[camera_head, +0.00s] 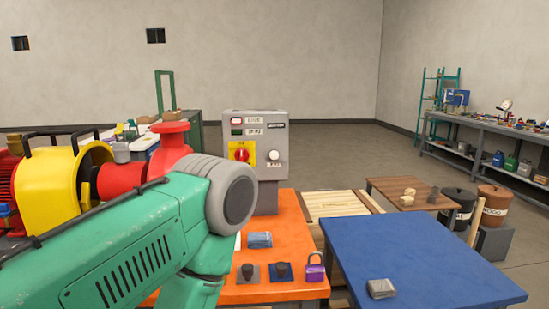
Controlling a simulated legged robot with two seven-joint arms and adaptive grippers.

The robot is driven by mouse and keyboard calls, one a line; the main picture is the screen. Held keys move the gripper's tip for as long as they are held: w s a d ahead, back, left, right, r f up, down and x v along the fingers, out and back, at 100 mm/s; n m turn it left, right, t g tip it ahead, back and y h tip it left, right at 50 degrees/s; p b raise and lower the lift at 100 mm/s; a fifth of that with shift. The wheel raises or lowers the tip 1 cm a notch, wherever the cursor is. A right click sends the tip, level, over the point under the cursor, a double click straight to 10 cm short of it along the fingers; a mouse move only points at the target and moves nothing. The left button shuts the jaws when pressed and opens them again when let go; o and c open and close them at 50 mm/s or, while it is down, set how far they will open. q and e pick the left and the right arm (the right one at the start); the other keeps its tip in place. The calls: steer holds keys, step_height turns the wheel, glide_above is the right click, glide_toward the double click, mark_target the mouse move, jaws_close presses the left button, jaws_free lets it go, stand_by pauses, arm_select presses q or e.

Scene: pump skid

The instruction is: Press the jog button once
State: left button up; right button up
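A grey control box (256,124) stands on a grey post at the back of the orange table. A round white button (274,155) sits on the right of its face, with a small label below that is too small to read; it looks like the jog button. A red rotary switch (242,154) on a yellow plate is to its left. Two small labelled indicators are above. My green left arm crosses the lower left, its grey joint just left of the box. Neither of my grippers shows.
The orange table (285,205) holds a blue-grey packet (259,240), two dark knobs on plates and a purple padlock (315,268). A blue table (420,260) with a grey block (381,288) is at right. Red and yellow pump parts (85,170) stand behind my arm.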

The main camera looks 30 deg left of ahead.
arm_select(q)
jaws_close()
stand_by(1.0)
